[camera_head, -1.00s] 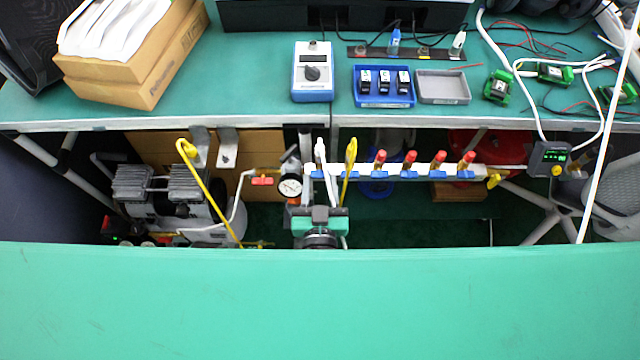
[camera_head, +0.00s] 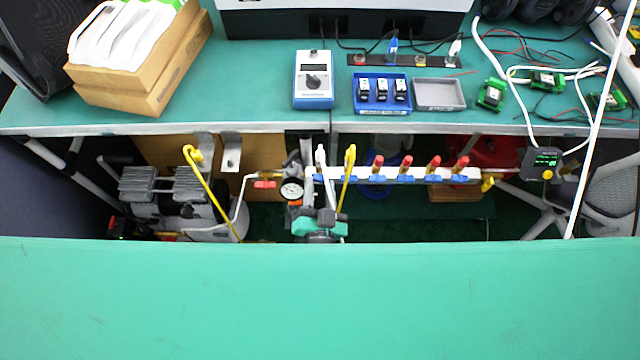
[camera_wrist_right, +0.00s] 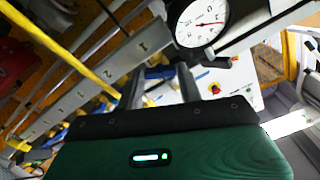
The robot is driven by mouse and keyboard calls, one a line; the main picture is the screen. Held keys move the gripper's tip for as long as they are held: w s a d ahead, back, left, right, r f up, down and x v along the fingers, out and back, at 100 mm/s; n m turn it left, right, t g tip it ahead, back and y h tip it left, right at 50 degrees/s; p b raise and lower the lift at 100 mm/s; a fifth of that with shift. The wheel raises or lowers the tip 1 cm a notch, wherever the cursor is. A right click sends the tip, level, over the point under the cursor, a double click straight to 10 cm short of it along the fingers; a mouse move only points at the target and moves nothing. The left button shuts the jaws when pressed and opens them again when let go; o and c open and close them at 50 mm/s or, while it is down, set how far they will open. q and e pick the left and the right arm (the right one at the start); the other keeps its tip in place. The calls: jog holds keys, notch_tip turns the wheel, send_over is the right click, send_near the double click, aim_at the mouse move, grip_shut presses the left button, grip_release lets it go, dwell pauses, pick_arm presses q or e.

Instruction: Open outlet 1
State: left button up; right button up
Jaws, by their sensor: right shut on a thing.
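The white outlet manifold (camera_head: 420,174) runs left to right below the bench, with blue levers along it. In the right wrist view its bar (camera_wrist_right: 110,65) carries the engraved numbers 1 and 2. My right gripper (camera_head: 320,200) is at the manifold's left end, beside the pressure gauge (camera_head: 291,189). In the wrist view the gripper (camera_wrist_right: 160,78) is shut around a blue lever (camera_wrist_right: 158,72) near the number 1. The lever is partly hidden by the fingers, and its exact angle is unclear. My left gripper is not in view.
Yellow hoses (camera_head: 211,193) rise near the manifold and the compressor (camera_head: 170,195). The gauge (camera_wrist_right: 200,20) is close to my right fingers. The bench (camera_head: 250,80) overhangs behind, with trays and a meter. A broad green surface (camera_head: 320,300) fills the foreground.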

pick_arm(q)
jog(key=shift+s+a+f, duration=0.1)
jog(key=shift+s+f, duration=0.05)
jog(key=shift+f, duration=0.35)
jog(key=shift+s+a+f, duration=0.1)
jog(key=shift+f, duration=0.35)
pick_arm(e)
jog(key=shift+m, duration=6.6)
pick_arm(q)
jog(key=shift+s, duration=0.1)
pick_arm(e)
jog(key=o, duration=0.7)
jog(key=shift+r, duration=0.1)
